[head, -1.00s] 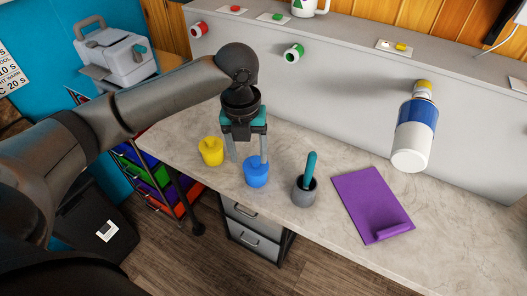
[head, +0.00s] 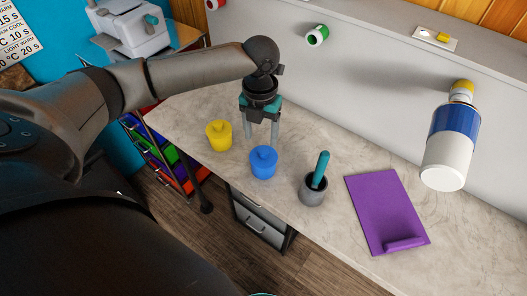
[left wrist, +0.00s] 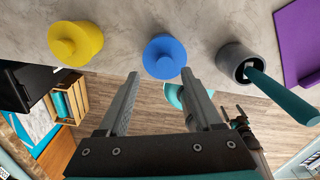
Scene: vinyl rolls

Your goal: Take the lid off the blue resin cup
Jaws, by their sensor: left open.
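The blue resin cup (head: 263,166) stands upright on the marbled worktop with its knobbed blue lid (head: 263,154) on top. In the left wrist view the blue cup (left wrist: 164,60) shows from above, just beyond the fingertips and between their lines. My left gripper (head: 261,139) points down, open and empty, its fingers apart. In the head view its fingertips are just above and behind the cup; I cannot tell the exact gap.
A yellow lidded cup (head: 219,136) stands left of the blue one. A grey mortar (head: 312,190) with a teal pestle (head: 320,168) stands to its right, then a purple mat (head: 385,208). A blue-and-white bottle (head: 450,145) is at the right. The worktop's front edge is close.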

